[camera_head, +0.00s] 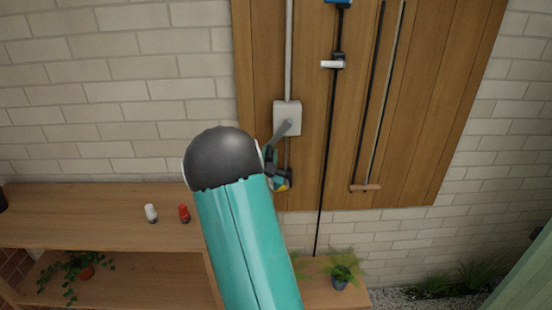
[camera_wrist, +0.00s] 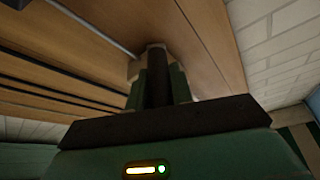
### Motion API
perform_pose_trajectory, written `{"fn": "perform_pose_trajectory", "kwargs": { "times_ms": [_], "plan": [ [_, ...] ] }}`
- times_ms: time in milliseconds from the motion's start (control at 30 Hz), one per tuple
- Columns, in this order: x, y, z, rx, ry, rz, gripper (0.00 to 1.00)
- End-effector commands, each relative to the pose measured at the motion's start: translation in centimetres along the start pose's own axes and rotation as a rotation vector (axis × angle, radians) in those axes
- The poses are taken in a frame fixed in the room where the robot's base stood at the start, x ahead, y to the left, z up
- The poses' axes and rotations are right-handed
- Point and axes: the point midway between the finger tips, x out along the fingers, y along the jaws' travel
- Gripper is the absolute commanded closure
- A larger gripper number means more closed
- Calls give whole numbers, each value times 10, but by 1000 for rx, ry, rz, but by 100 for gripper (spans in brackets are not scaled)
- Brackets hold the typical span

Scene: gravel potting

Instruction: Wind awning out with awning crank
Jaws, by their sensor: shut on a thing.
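The awning crank is on the wooden wall panel. Its pale grey box (camera_head: 287,112) sits at the lower end of a vertical grey rod, and its grey crank arm (camera_head: 279,133) slants down to the left from the box. My gripper (camera_head: 277,172) is just below the box, partly hidden behind my arm. In the wrist view, my gripper (camera_wrist: 158,97) is shut around the dark upright crank handle (camera_wrist: 157,72), with a finger on each side. The handle's lower part is hidden by the gripper body. The awning itself is not in view.
A long black pole (camera_head: 327,150) and a thin rod tool with a wooden bar (camera_head: 366,187) hang right of the crank. A wooden shelf (camera_head: 100,207) at lower left holds a white and a red small item. A potted plant (camera_head: 340,280) stands below.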

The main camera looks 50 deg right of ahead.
Motion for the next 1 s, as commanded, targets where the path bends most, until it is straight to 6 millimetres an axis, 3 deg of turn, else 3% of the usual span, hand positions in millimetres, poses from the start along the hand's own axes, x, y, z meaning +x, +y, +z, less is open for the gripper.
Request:
{"fn": "perform_pose_trajectory", "kwargs": {
  "times_ms": [500,1000],
  "plan": [
    [8,-47,-20,459,-1,183,100],
    [23,-75,-56,899,0,365,100]
  ]
}}
